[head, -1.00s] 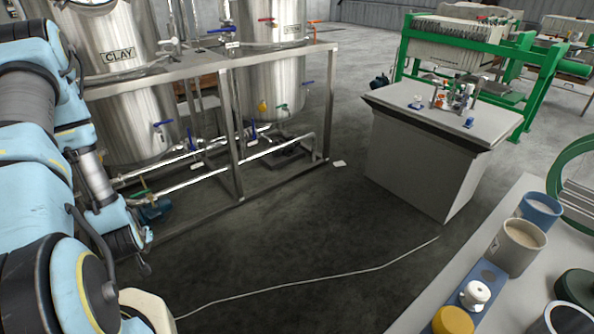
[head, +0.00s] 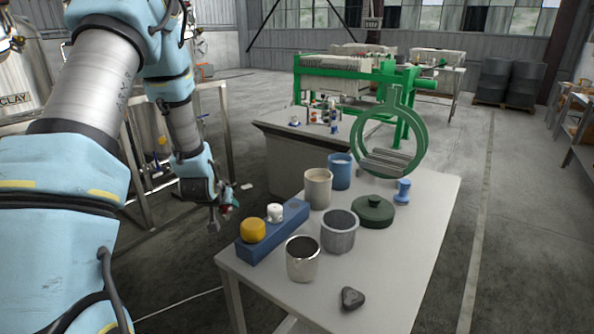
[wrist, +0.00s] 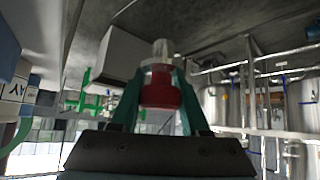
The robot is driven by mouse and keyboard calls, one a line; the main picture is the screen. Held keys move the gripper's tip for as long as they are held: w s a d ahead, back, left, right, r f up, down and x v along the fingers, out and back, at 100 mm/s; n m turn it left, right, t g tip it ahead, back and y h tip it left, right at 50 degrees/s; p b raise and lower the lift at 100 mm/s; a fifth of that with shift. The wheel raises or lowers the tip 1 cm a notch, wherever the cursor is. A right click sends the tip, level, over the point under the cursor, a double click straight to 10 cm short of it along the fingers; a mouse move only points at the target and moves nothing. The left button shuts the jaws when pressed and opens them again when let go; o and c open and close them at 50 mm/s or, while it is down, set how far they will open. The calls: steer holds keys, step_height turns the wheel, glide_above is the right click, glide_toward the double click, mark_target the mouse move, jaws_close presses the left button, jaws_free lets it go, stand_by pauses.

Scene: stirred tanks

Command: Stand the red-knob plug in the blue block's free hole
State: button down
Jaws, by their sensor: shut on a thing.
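The blue block (head: 285,233) lies along the left edge of the near table. A yellow-knob plug (head: 253,230) stands at its near end and a white-knob plug (head: 274,212) stands near its middle. The far end of its top shows no plug; the hole itself is too small to make out. My gripper (head: 230,207) is just left of the block, off the table's edge. In the wrist view its green fingers are shut on the red-knob plug (wrist: 160,92), whose pale shank points away from the wrist.
On the table (head: 390,275) stand a beige cup (head: 318,190), a blue cup (head: 340,172), a grey mortar-like pot (head: 339,232), a steel beaker (head: 302,259), a dark green lid (head: 373,212), a blue knobbed piece (head: 402,191) and a dark stone (head: 352,298). A green ring frame (head: 415,150) stands behind.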

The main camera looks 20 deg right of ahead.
steer(key=s+d+r+m+g+h+b, duration=0.1)
steer(key=s+d+r+m, duration=0.1)
steer(key=s+d+r, duration=0.2)
steer(key=s+d+r+m+h+b, duration=0.1)
steer(key=s+d+r+m, duration=0.1)
steer(key=s+d+r, duration=0.3)
steer(key=d+r, duration=0.4)
steer(key=d, duration=0.5)
steer(key=shift+s+r+g, duration=0.2)
steer(key=shift+r+g, duration=0.2)
steer(key=shift+s+b, duration=0.1)
steer(key=shift+b, duration=0.3)
steer(key=b, duration=0.5)
glide_above(296, 202)
steer(key=shift+d+f, duration=0.1)
steer(key=shift+f, duration=2.8)
steer(key=shift+f+b, duration=2.25)
steer(key=shift+f, duration=0.3)
steer(key=shift+c, duration=1.6)
jaws_free()
steer(key=shift+r, duration=0.1)
